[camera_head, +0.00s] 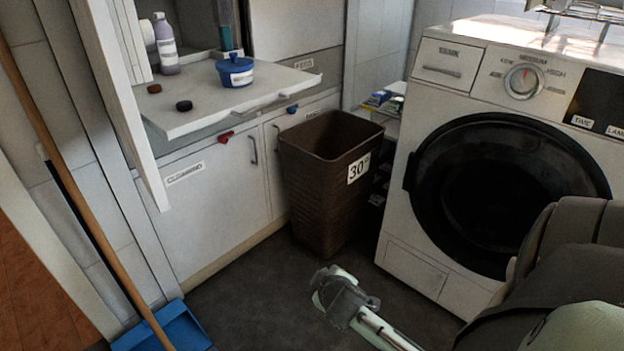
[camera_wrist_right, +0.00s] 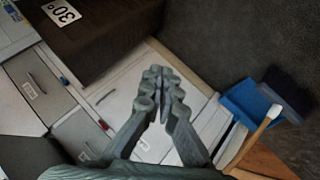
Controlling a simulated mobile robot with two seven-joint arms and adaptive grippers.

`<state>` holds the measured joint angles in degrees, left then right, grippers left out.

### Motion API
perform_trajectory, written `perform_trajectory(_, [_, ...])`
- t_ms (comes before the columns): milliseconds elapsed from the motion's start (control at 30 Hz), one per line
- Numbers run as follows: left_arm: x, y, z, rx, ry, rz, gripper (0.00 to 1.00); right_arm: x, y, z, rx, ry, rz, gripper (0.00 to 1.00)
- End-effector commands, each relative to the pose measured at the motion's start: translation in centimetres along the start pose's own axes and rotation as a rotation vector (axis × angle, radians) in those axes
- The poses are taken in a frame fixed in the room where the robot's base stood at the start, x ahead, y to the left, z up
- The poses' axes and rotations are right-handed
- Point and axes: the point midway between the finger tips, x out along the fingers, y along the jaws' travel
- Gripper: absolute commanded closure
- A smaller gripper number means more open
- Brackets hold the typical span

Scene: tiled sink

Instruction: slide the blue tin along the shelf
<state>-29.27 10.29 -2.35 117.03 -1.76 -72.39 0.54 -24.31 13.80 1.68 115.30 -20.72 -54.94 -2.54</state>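The blue tin (camera_head: 235,72) stands upright with its lid on, on the white shelf (camera_head: 252,97) at the upper left of the head view. My right gripper (camera_head: 328,284) is low over the dark floor in the head view, in front of the brown bin and well away from the tin. In the right wrist view my right gripper (camera_wrist_right: 159,80) has its fingertips together with nothing between them. The tin cannot be made out in the wrist view. My left gripper is not in view.
A purple-grey bottle (camera_head: 166,45) and two small dark round pieces (camera_head: 184,105) are on the shelf left of the tin. A brown bin (camera_head: 318,190) and a washing machine (camera_head: 440,165) stand right of the cabinet. A broom handle (camera_head: 85,200) leans at left.

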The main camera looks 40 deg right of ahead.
Motion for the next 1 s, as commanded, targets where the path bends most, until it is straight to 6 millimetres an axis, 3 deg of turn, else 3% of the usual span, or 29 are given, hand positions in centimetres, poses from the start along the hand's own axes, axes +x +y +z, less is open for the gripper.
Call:
perform_trajectory(33, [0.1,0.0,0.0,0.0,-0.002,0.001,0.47,-0.7,-3.0,1.9,0.046,-0.065,-0.084,1.0])
perform_trajectory(100, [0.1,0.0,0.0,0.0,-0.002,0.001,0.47,-1.8,-6.7,4.1,0.099,-0.151,-0.191,1.0])
perform_trajectory(200, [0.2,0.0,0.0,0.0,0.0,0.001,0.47,-3.5,-10.7,6.3,0.148,-0.245,-0.307,1.0])
perform_trajectory(300, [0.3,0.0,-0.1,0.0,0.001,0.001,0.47,-4.9,-13.1,7.6,0.177,-0.304,-0.379,1.0])
perform_trajectory(433, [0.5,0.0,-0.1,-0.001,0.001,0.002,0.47,-5.7,-14.4,8.2,0.19,-0.336,-0.419,1.0])
perform_trajectory(667, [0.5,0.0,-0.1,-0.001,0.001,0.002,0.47,-5.7,-14.5,8.3,0.191,-0.338,-0.421,1.0])
perform_trajectory(833, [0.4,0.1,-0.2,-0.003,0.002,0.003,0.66,-5.7,-14.4,8.2,0.19,-0.337,-0.42,0.8])
perform_trajectory(933, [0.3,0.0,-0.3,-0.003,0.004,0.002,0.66,-5.7,-14.4,8.2,0.19,-0.337,-0.42,0.68])
perform_trajectory(1000, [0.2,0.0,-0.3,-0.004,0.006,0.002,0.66,-5.7,-14.4,8.2,0.19,-0.337,-0.419,0.66])
